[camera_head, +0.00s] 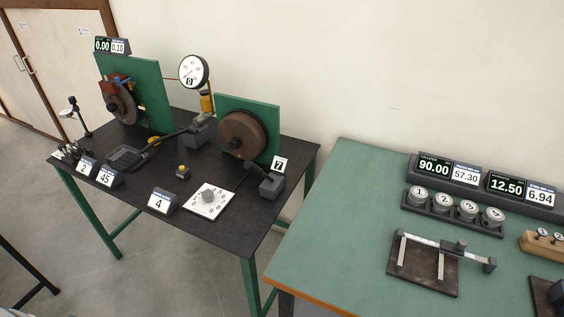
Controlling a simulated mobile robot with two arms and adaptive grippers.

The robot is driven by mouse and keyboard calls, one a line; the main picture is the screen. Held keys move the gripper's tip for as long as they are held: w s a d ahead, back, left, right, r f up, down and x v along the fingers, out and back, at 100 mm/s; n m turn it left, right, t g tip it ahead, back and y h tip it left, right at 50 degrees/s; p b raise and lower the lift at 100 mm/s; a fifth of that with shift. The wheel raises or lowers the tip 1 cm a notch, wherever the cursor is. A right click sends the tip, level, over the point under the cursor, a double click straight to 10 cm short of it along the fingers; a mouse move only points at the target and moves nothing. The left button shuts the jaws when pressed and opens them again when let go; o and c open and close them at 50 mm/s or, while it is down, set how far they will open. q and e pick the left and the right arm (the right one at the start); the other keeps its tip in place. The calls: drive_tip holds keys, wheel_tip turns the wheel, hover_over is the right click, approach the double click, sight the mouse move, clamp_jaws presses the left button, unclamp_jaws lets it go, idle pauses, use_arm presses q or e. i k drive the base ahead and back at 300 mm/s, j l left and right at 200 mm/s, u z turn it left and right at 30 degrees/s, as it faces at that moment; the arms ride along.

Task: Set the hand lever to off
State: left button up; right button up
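Neither of my grippers is in view. Two lever-like parts show on the black table (225,222), and I cannot tell for sure which is the hand lever. One is a small grey block (271,186) with a short dark arm, at the right edge by the number 7 card (279,163), in front of the brown drum (241,136). The other is a long dark bar (173,136) running left from a grey block (198,133) below the round gauge (193,72). The off position is not readable on either.
A white dial plate (209,201) with a knob and a small yellow-topped button (183,170) sit near the front. A green panel (150,88) carries a disc and caliper. The green table (345,215) at right holds displays, round weights and a measuring fixture (424,267).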

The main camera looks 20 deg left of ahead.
sight(249, 164)
drive_tip(key=i+j+u, duration=0.1)
drive_tip(key=i+u, duration=0.15)
drive_tip(key=u, duration=0.2)
drive_tip(key=i+u, duration=0.4)
drive_tip(key=k, duration=0.1)
